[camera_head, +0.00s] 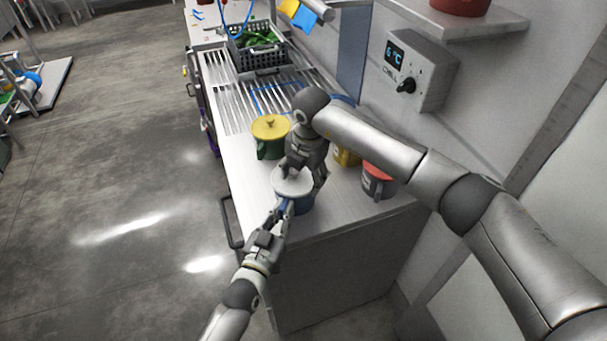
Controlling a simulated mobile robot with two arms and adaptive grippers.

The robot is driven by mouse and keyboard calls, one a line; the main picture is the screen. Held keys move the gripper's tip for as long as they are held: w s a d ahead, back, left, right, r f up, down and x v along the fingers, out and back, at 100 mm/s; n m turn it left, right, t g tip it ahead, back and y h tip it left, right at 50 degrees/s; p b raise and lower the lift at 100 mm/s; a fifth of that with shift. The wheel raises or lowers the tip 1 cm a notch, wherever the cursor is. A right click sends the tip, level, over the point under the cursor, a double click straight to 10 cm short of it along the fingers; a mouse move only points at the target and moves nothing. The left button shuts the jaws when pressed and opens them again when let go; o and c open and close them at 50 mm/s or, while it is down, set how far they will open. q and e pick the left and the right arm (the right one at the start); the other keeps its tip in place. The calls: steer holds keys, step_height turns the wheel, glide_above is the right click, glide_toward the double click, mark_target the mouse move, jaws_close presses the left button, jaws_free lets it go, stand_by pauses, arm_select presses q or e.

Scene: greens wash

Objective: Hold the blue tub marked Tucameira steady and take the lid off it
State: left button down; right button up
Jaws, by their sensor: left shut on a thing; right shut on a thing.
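The blue tub (303,204) stands near the front end of the metal counter, with a pale grey lid (292,184) on top. My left gripper (284,208) is shut on the tub's near left side. My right gripper (297,172) comes from above and behind and is shut on the lid, most likely at its knob, which the fingers hide. The lid appears to sit on the tub; I cannot tell whether there is a gap. The marking on the tub is not readable.
A green tub with a yellow lid (270,128) stands behind left. A grey tub with a red lid (378,178) stands right, and a yellow tub (346,157) is partly hidden behind my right arm. A crate of greens (262,58) is farther back. A chiller box (418,68) hangs on the wall.

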mark_target(304, 182)
steer(key=shift+r, duration=0.2)
stand_by(0.5)
steer(key=shift+r, duration=0.9)
steer(key=shift+r, duration=2)
arm_select(q)
steer(key=c, duration=1.4)
jaws_free()
steer(key=shift+s, duration=0.1)
